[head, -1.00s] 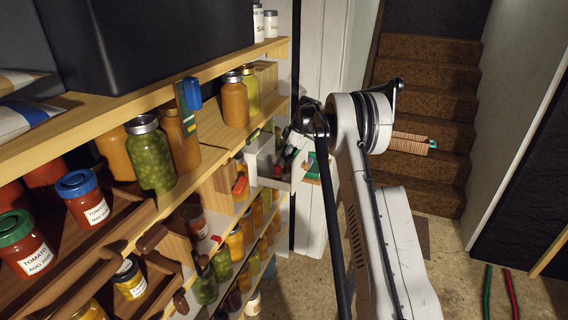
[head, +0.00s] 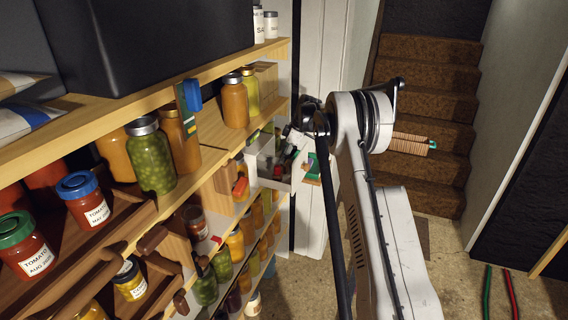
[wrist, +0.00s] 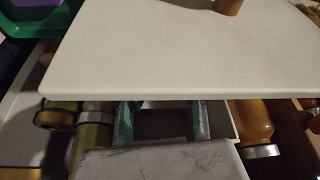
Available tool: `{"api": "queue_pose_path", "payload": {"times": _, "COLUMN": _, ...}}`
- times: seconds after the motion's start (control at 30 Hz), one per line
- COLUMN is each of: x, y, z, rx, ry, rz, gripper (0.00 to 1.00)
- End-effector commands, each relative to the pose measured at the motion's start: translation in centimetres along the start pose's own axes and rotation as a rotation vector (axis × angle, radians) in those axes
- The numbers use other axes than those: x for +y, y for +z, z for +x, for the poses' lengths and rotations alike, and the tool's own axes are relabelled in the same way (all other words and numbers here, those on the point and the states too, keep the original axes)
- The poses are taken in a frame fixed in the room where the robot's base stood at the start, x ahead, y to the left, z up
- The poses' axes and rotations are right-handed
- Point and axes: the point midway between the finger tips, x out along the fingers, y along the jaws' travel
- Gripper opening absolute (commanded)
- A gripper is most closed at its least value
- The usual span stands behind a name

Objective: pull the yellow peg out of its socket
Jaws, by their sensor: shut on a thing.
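I cannot make out the yellow peg or its socket for certain in either view. My gripper (head: 290,148) is at the far end of the shelves, by a white open box (head: 262,160), and is partly hidden by my own arm. In the wrist view the two fingers of my gripper (wrist: 161,118) show with green inner sides, below the edge of a broad white panel (wrist: 165,55). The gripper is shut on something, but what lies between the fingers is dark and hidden.
Jars crowd the shelves at left, among them a green jar (head: 150,157) and a blue-lidded tomato jar (head: 83,199). In the wrist view, jars lie on both sides, one orange (wrist: 253,124). Stairs (head: 426,75) rise at back right. The floor at right is mostly clear.

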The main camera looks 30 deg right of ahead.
Motion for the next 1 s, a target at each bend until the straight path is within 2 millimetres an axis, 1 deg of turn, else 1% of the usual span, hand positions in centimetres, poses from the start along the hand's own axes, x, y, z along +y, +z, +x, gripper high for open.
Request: {"api": "queue_pose_path", "payload": {"times": 1.0, "x": 0.0, "y": -1.4, "z": -3.3, "rx": 0.0, "ry": 0.0, "rz": 0.0, "gripper": 0.0}}
